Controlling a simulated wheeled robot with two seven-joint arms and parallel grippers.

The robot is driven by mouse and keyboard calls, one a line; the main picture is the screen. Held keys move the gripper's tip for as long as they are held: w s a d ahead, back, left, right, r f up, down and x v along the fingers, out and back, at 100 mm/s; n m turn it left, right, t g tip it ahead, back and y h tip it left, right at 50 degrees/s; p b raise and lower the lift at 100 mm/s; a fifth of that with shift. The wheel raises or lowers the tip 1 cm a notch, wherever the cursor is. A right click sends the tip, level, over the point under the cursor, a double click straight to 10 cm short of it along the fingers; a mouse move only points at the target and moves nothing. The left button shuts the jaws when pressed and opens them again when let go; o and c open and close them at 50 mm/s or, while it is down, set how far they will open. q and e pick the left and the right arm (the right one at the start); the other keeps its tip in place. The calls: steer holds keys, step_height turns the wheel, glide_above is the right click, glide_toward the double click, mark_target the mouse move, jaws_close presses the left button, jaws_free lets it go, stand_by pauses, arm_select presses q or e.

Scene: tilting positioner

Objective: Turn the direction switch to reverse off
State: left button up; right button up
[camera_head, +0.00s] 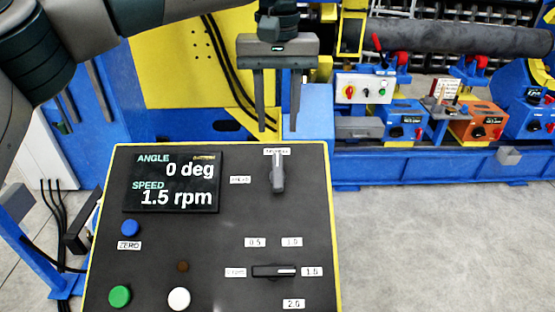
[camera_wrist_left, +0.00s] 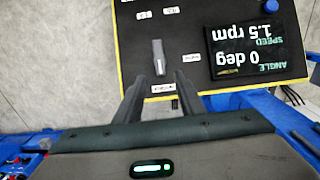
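The direction switch (camera_head: 278,172) is a grey lever knob at the upper right of the black control panel (camera_head: 215,240). It points up at the label (camera_head: 277,152) by the panel's far edge; that text is too blurred to read. Another label (camera_head: 240,180) sits to its left. The switch also shows in the left wrist view (camera_wrist_left: 158,57), its white mark towards my gripper. My left gripper (camera_head: 278,128) is open and empty, its fingers pointing down just beyond the panel's far edge in the head view. In the left wrist view its fingertips (camera_wrist_left: 161,77) lie either side of the switch's line, apart from it. My right gripper is not in view.
The panel display (camera_head: 172,182) reads 0 deg and 1.5 rpm. A speed knob (camera_head: 273,271), blue button (camera_head: 130,228), green button (camera_head: 120,296) and white button (camera_head: 179,299) are lower down. A blue box (camera_head: 310,115) stands behind the panel. Grey floor to the right is clear.

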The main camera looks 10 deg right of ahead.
mark_target(277, 160)
arm_select(q)
step_height(277, 160, down, 11)
steer(key=p, duration=0.3)
steer(key=shift+f, duration=0.1)
steer(key=c, duration=0.8)
